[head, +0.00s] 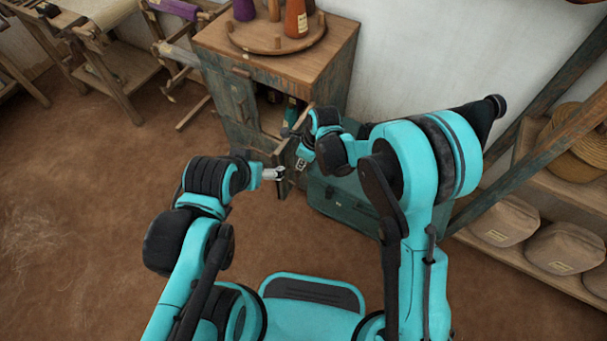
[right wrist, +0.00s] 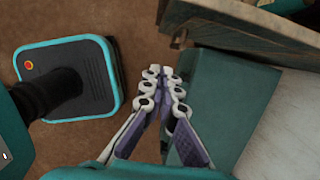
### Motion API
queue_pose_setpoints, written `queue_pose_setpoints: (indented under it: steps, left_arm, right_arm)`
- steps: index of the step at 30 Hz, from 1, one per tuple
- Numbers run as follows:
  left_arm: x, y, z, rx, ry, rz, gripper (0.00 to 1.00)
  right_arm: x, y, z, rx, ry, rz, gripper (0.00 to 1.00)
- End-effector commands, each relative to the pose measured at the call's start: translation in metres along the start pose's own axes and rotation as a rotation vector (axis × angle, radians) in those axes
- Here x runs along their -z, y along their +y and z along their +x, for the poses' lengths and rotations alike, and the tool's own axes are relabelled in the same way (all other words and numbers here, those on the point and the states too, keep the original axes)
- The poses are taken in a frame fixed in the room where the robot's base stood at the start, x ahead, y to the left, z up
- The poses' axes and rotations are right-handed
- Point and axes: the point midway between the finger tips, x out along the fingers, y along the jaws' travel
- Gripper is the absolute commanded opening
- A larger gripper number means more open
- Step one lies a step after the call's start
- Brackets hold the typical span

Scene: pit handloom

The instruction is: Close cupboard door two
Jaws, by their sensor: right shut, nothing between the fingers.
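The wooden cupboard (head: 228,105) stands at the upper middle of the head view. Its right-hand door (head: 284,158) stands open, swung out toward me, and is partly hidden by my grippers. Through the opening a green bottle (head: 291,110) shows inside. My right gripper (head: 301,165) is shut and empty, just right of the open door; I cannot tell whether it touches. In the right wrist view its closed fingers (right wrist: 164,72) point toward a wooden edge (right wrist: 178,30), apparently the door. My left gripper (head: 280,173) is by the door's lower front; its jaw state is unclear.
A teal chest (head: 340,205) stands on the floor right of the cupboard, close to my right arm. A round wooden tray (head: 250,42) with thread cones sits on the cupboard top.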

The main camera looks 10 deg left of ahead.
Motion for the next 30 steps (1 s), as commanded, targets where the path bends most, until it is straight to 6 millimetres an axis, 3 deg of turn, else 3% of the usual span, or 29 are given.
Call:
queue_pose_setpoints:
  steps: [5, 18, 24, 30]
  left_arm:
    - [-0.004, 0.0, 0.006, 0.0, 0.0, 0.0, 0.87]
    - [-0.025, 0.0, 0.035, 0.0, 0.0, 0.0, 0.87]
    - [-0.029, 0.0, 0.041, 0.0, 0.0, 0.0, 0.87]
    - [-0.03, 0.0, 0.042, 0.0, 0.0, 0.0, 0.87]
  right_arm:
    - [-0.001, 0.001, 0.019, -0.003, 0.001, 0.014, 0.0]
    - [0.0, 0.001, 0.109, -0.002, 0.001, 0.011, 0.0]
    - [-0.03, 0.0, 0.111, -0.001, 0.001, 0.01, 0.0]
    - [-0.039, 0.0, 0.112, -0.001, 0.001, 0.013, 0.0]
